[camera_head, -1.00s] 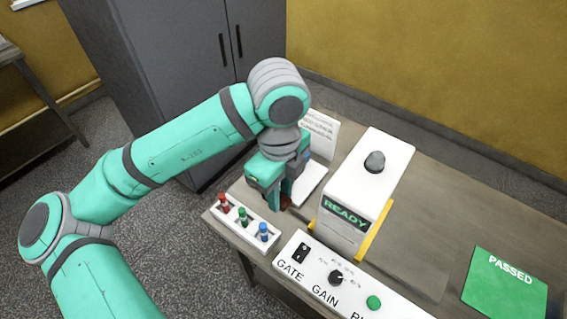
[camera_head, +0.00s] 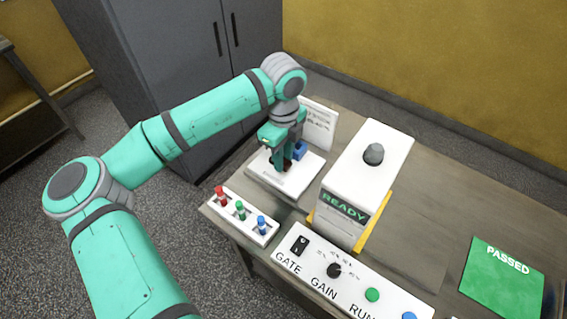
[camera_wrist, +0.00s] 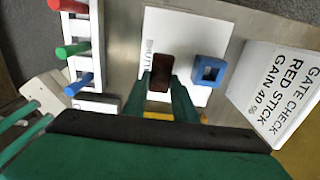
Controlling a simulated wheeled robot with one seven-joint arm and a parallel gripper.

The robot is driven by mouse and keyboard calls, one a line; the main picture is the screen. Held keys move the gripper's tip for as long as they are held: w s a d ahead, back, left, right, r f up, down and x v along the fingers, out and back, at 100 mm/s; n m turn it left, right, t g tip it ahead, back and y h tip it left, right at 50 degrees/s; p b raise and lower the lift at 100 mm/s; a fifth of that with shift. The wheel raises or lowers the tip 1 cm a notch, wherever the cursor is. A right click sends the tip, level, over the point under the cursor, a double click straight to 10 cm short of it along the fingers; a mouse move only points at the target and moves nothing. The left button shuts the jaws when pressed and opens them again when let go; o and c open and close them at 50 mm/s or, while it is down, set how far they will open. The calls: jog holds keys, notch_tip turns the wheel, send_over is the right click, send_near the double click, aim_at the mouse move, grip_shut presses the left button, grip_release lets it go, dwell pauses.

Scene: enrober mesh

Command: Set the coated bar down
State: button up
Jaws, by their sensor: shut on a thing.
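My gripper (camera_head: 282,164) is over the white plate (camera_head: 280,187) at the table's left end, fingers pointing down. It is shut on the dark brown coated bar (camera_head: 288,164), which is partly hidden by the fingers. In the wrist view the bar (camera_wrist: 160,72) sits between the fingertips of my gripper (camera_wrist: 160,90), over the white plate (camera_wrist: 185,28). I cannot tell whether the bar touches the plate. A hollow blue block (camera_wrist: 210,71) is beside the bar, apart from it; it also shows in the head view (camera_head: 300,150).
A sign (camera_wrist: 283,92) reading "GATE CHECK RED STICK GAIN 40 %" stands by the plate. A rack with red, green and blue sticks (camera_head: 238,216), a white "READY" machine (camera_head: 366,170), a control panel (camera_head: 350,283) and a green "PASSED" mat (camera_head: 505,281) are on the table.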

jog(key=f, duration=0.1)
jog(key=w+f, duration=0.1)
jog(key=f, duration=0.1)
jog(key=shift+f, duration=0.6)
jog(key=o, duration=0.8)
jog(key=shift+f, duration=0.15)
notch_tip(320, 180, up, 12)
jog(key=shift+r, duration=0.2)
jog(key=shift+d, duration=0.1)
